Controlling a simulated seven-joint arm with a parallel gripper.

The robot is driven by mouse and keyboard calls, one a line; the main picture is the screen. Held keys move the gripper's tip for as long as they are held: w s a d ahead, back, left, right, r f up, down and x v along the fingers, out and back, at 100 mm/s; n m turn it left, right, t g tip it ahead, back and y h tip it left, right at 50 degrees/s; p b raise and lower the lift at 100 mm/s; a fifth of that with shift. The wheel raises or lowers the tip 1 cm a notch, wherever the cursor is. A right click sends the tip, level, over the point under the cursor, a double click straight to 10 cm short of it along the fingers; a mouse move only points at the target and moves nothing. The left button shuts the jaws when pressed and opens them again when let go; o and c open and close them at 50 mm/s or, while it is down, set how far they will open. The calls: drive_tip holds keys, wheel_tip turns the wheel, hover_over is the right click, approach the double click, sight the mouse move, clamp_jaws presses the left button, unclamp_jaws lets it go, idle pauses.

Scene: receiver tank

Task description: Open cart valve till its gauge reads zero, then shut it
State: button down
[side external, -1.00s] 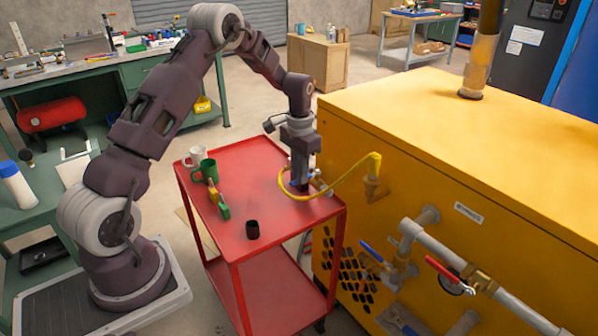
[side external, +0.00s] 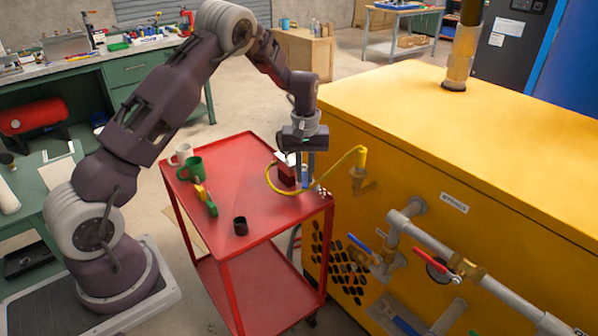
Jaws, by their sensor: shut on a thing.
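The cart valve stands at the back right corner of the red cart (side external: 262,240), with a blue handle (side external: 304,174) showing between my fingers. My gripper (side external: 305,182) points down and is shut on this blue handle. A small pale round part (side external: 323,191) beside the fingers may be the gauge; its reading is too small to tell. A dark red block (side external: 287,177) with a white top sits just left of the fingers. The fingers hide much of the valve, and how far it is turned cannot be told.
A yellow hose (side external: 272,190) loops from the valve area to the big yellow cabinet (side external: 440,130). Piping there has a blue lever (side external: 360,243) and a red lever (side external: 439,262).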

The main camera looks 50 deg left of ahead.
drive_tip(key=shift+w+d+n, duration=0.35)
drive_tip(key=shift+w+n, duration=0.3)
drive_tip(key=shift+n, duration=0.55)
drive_tip(key=c, duration=1.4)
unclamp_jaws()
wheel_tip(320, 180, up, 7)
drive_tip(key=shift+r, duration=0.1)
